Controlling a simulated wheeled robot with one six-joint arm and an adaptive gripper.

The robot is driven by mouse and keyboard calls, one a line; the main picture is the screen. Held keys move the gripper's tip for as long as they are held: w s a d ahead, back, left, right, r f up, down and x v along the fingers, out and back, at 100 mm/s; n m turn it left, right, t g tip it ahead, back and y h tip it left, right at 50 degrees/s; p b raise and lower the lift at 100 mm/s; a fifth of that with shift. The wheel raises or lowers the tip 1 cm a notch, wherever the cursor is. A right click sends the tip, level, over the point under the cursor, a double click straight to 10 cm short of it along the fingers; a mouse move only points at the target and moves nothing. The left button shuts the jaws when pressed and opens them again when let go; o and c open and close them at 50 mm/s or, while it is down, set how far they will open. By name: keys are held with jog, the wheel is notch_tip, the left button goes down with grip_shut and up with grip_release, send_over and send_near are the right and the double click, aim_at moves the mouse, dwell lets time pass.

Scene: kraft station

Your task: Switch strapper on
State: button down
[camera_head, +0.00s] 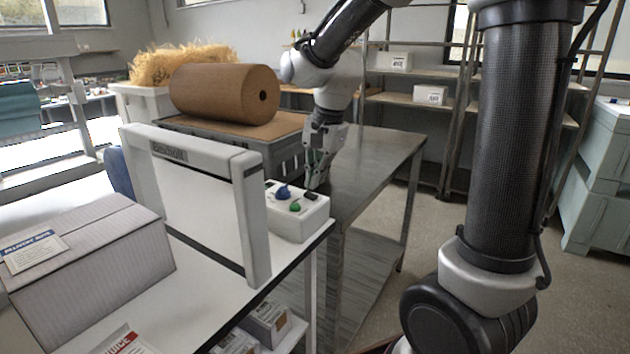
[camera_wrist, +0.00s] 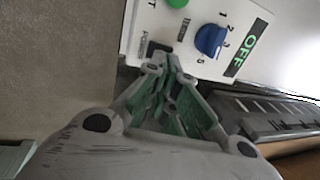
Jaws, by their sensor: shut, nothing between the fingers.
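The strapper is a pale arch frame (camera_head: 252,215) on a white table. Its white control box (camera_head: 312,222) sits at the arch's right foot, with a blue knob (camera_head: 283,192), a green button (camera_head: 295,206) and a dark switch (camera_head: 311,196). In the wrist view the box face (camera_wrist: 150,22) shows the blue knob (camera_wrist: 209,40), the green button (camera_wrist: 177,2), a green OFF display (camera_wrist: 250,48) and a dark power switch (camera_wrist: 157,50). My gripper (camera_head: 318,186) is shut and empty, pointing down beside the switch. In the wrist view its fingertips (camera_wrist: 170,68) are close to the switch; contact cannot be told.
A closed carton (camera_head: 90,250) lies on the white table left of the arch. Behind the box stands a grey crate (camera_head: 285,150) with a brown paper roll (camera_head: 215,95) on top. A metal table (camera_head: 375,160) stands to the right, with its near top clear.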

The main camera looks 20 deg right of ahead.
jog(key=shift+w+a+f, duration=0.1)
jog(key=shift+w+f, duration=0.05)
jog(key=shift+f, duration=0.5)
jog(key=shift+f, duration=0.1)
